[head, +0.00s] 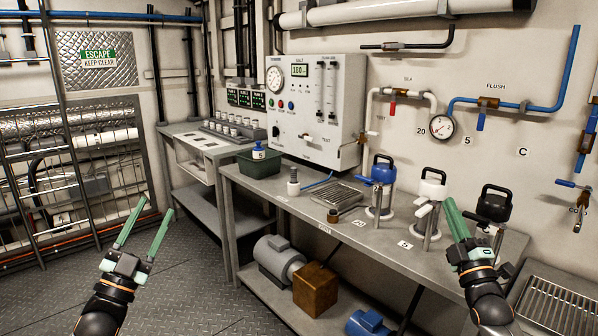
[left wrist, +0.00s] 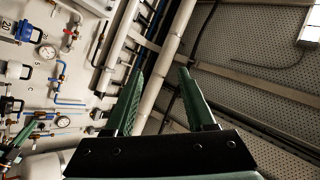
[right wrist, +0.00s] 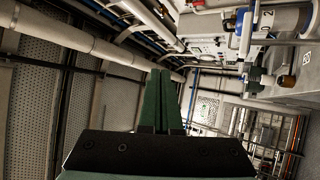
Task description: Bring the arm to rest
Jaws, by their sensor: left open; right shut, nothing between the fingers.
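My left gripper (head: 146,230) has green fingers spread apart, with nothing between them. It is raised over the floor at the left, clear of the bench. In the left wrist view its two fingers (left wrist: 160,90) also stand apart and empty. My right gripper (head: 449,204) has its fingers together and holds nothing. In the head view it appears in front of the bench's right part, between the white-handled and black-handled devices. In the right wrist view its fingers (right wrist: 161,85) are side by side, pointing up.
The bench (head: 290,203) carries a blue device (head: 383,170), a white device (head: 432,188), a black device (head: 493,204) and a green bin (head: 258,167). A control panel (head: 310,105) stands behind. The floor (head: 190,260) near my left gripper is clear.

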